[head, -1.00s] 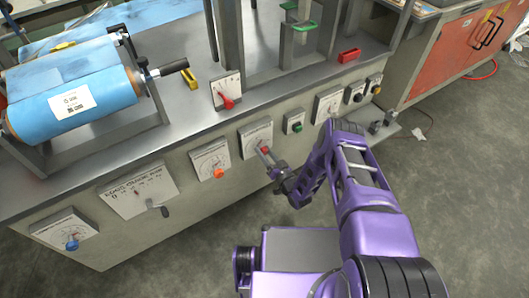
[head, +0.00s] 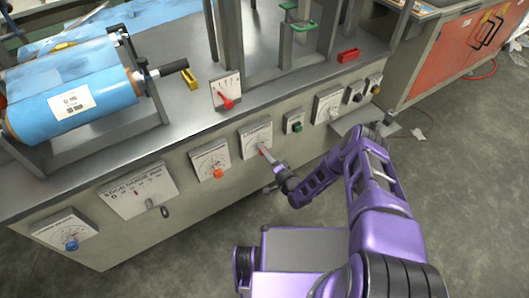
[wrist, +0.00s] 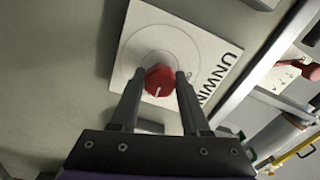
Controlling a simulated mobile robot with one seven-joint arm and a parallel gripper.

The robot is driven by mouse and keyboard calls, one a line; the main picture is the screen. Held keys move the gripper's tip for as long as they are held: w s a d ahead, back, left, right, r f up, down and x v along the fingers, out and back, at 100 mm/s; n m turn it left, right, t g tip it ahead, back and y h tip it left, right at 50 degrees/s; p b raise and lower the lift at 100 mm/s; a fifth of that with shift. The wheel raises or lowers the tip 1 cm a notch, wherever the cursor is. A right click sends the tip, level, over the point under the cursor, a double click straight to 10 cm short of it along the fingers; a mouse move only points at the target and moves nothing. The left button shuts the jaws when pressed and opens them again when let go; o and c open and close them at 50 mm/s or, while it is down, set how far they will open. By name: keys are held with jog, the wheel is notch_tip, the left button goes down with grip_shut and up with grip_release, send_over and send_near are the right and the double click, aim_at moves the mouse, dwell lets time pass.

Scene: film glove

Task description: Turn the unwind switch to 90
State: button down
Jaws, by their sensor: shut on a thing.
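The unwind switch is a red round knob (wrist: 159,81) on a white plate (wrist: 207,47) lettered "UNWIN…", with the rest of the word cut off by my gripper. In the head view its plate (head: 256,137) is on the machine's front face, and the knob is mostly hidden by the fingertips. My gripper (wrist: 159,88) is shut on the red knob, with one finger on each side of it. The white mark on the knob points toward the bottom of the wrist picture. The dial's scale is too small to read. My gripper also shows in the head view (head: 266,156).
An orange knob (head: 218,173) is left of the switch and a green button (head: 297,127) right of it. A red lever (head: 227,102) is above. A blue roll (head: 72,102) lies on the machine top. The floor in front is clear.

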jog(key=shift+m, duration=0.5)
jog(key=shift+c, duration=1.9)
grip_release()
jog(key=shift+s, duration=0.1)
